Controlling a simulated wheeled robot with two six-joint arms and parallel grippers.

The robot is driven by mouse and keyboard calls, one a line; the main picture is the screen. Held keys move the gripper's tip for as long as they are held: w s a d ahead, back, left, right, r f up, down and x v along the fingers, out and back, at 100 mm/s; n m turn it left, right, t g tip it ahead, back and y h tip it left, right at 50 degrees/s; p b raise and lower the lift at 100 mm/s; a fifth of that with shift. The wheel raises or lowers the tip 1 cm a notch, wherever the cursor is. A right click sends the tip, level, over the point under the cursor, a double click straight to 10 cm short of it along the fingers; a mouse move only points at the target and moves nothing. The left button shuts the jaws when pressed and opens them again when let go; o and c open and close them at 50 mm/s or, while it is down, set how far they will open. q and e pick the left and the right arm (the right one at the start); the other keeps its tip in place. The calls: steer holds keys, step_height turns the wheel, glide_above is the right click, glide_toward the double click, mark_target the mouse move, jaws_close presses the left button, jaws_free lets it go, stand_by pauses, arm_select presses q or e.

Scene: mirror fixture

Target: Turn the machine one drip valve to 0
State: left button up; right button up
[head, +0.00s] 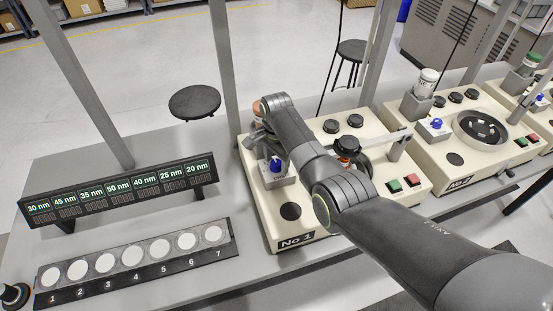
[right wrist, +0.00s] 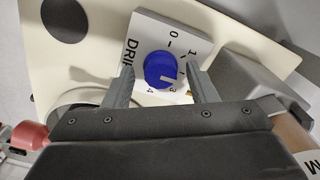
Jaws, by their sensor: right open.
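The drip valve of machine No 1 is a blue knob (head: 276,165) on a small grey block on the cream machine (head: 290,213). In the right wrist view the blue knob (right wrist: 158,70) sits on a pale plate (right wrist: 150,32) marked DRIP, with 0, 1, 3 and 4 visible. Its white mark points toward the lower right, near the 3. My right gripper (right wrist: 161,72) is open, with one finger on each side of the knob and gaps visible. In the head view my right gripper (head: 262,140) is partly hidden behind my arm.
Machine No 2 (head: 457,176) stands to the right. A size display (head: 120,190) and a numbered rack of pale discs (head: 135,262) lie left on the grey bench. A grey post (head: 226,70) rises behind machine No 1. A red-ended part (right wrist: 28,135) lies beside my right gripper.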

arm_select(q)
steer(key=shift+w, duration=0.1)
arm_select(e)
steer(key=c, duration=1)
arm_select(q)
steer(key=shift+w, duration=0.25)
steer(key=shift+r, duration=0.15)
arm_select(e)
steer(key=shift+n, duration=0.3)
steer(key=n+p, duration=0.1)
steer(key=n, duration=0.2)
steer(key=shift+r+p, duration=0.1)
steer(key=shift+p, duration=0.25)
steer(key=n+p, duration=0.1)
steer(key=n, duration=0.4)
steer(key=shift+w, duration=0.1)
steer(key=n, duration=0.4)
steer(key=shift+a+n+p, duration=0.1)
steer(key=shift+n+p, duration=0.2)
steer(key=shift+p, duration=0.05)
arm_select(q)
step_height(320, 180, up, 4)
steer(key=shift+s+f, duration=0.1)
steer(key=shift+f, duration=0.15)
arm_select(e)
steer(key=n, duration=0.4)
steer(key=shift+n, duration=0.3)
